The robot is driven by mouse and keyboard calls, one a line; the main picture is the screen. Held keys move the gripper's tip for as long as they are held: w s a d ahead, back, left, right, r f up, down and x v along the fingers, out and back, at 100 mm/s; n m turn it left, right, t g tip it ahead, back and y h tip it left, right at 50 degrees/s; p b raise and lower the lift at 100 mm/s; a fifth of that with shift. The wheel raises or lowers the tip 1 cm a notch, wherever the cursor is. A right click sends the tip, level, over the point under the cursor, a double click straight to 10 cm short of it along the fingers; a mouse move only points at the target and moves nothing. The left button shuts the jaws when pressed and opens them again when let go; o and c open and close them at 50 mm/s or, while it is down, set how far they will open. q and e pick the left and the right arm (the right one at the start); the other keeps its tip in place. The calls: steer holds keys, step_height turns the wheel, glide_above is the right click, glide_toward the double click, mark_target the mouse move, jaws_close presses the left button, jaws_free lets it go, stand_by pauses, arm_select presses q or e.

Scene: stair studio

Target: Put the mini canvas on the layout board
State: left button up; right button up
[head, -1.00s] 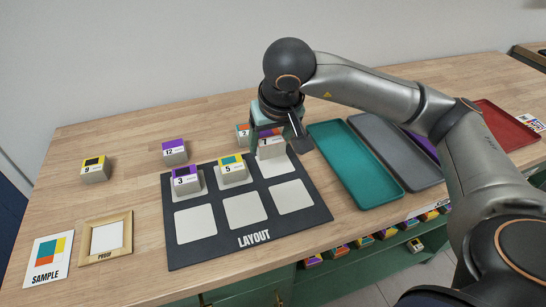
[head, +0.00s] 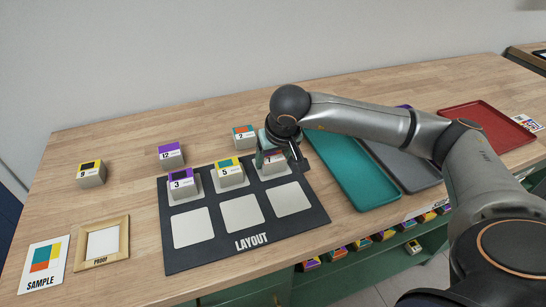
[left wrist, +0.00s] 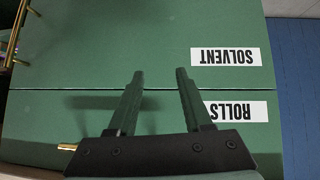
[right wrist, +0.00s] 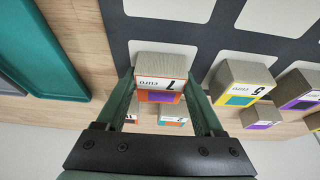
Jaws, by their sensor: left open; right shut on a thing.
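The mini canvas, a grey block (right wrist: 160,68) marked 7 with an orange and purple face, is between the fingers of my right gripper (right wrist: 163,98), which is shut on it. In the head view, my right gripper (head: 277,152) holds it upright at the back right white square of the dark layout board (head: 240,258). Whether its base touches the square is hard to tell. Block 3 (head: 184,184) and block 5 (head: 230,174) stand on the other two back squares; the front squares are empty. My left gripper (left wrist: 158,75) is open and empty before green drawers.
Blocks 9 (head: 91,175), 12 (head: 171,155) and 2 (head: 244,137) stand on the table behind the board. A teal tray (head: 360,175), a grey tray (head: 412,172) and a red tray (head: 487,125) lie right. A proof frame (head: 102,262) and sample card (head: 43,266) lie left.

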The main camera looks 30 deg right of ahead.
steer(key=shift+f, duration=0.15)
steer(key=o, duration=1.3)
steer(key=shift+o, duration=0.2)
steer(key=shift+r, duration=0.35)
steer(key=v, duration=1.1)
steer(key=shift+s+r+p, duration=0.3)
steer(key=shift+p, duration=0.15)
steer(key=shift+a, duration=0.1)
